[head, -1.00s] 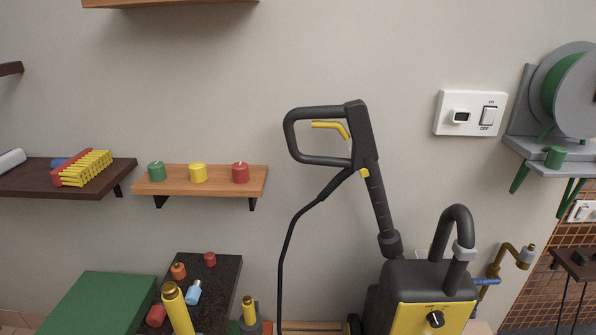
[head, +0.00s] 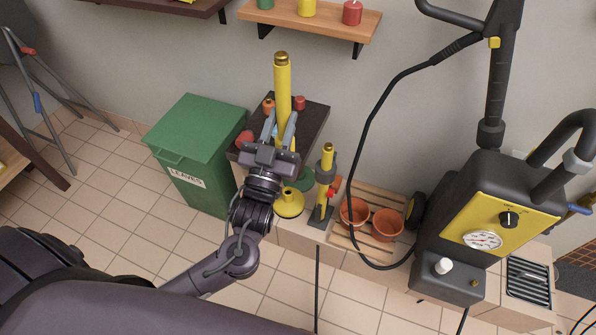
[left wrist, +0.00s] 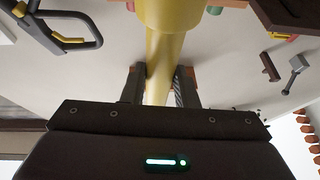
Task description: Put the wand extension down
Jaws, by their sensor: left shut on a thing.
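The wand extension is a yellow tube (head: 283,90) with a brass tip, standing about upright in the head view. My left gripper (head: 281,132) is shut around it below the tip. In the left wrist view the tube (left wrist: 164,60) runs between the two fingers (left wrist: 160,88) and widens away from the gripper. A yellow flared piece (head: 289,204) shows below the gripper in the head view; the wrist hides whether it joins the tube. My right gripper is not in view.
A dark side table (head: 312,117) with small coloured items is behind the tube. A green LEAVES bin (head: 195,135) stands left. A yellow-and-grey tool (head: 326,170), terracotta pots (head: 354,212) on a wooden rack, and the pressure washer (head: 505,215) stand right. Tiled floor is open at left.

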